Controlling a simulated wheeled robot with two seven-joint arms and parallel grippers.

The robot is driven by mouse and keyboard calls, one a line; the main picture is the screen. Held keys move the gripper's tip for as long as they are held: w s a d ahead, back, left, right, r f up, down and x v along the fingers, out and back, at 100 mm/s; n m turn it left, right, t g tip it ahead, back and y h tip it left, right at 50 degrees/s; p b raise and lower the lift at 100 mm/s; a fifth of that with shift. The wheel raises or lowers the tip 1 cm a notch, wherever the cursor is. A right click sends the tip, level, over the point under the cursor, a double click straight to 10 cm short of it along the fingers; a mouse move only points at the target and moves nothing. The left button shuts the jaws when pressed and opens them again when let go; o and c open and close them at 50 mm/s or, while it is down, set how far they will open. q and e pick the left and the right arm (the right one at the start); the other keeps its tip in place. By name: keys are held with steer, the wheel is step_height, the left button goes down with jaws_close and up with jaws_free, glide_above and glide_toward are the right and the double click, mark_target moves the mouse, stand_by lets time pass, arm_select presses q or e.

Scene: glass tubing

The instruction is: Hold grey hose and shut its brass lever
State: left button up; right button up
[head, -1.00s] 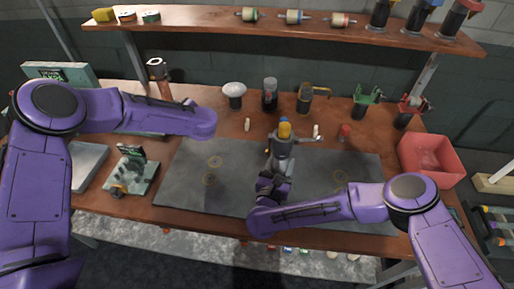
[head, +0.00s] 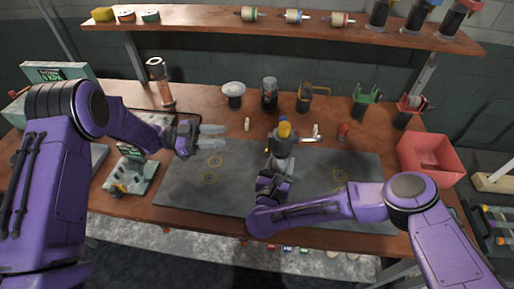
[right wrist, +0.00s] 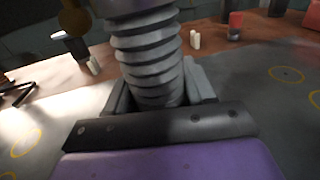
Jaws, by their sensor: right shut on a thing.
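The grey ribbed hose (head: 282,146) stands upright over the grey mat, with a yellow top piece (head: 284,130). A pale lever-like bar (head: 308,139) shows just right of the hose top; I cannot tell whether it is the brass lever or its position. My right gripper (head: 274,181) is shut around the hose. In the right wrist view the hose (right wrist: 150,55) rises between the jaws, and its top is out of frame. My left gripper (head: 216,138) is open and empty, left of the hose and apart from it, fingers pointing right.
The grey mat (head: 225,190) has yellow rings and is largely clear. Behind stand a white-topped cup (head: 234,93), dark jars (head: 269,95) and green and red stands. A red bin (head: 430,158) is at right, a small green device (head: 132,172) at left. A shelf (head: 210,27) runs above.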

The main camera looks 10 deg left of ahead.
arm_select(q)
steer(key=s+d+g, duration=0.2)
steer(key=d, duration=1)
steer(key=shift+s+d+f, duration=0.15)
steer(key=shift+d+f, duration=0.05)
steer(key=shift+f, duration=0.1)
steer(key=shift+c, duration=0.3)
jaws_close()
steer(key=shift+s+d+f+h, duration=0.1)
steer(key=shift+d+f+h, duration=0.15)
steer(key=shift+d+h, duration=0.55)
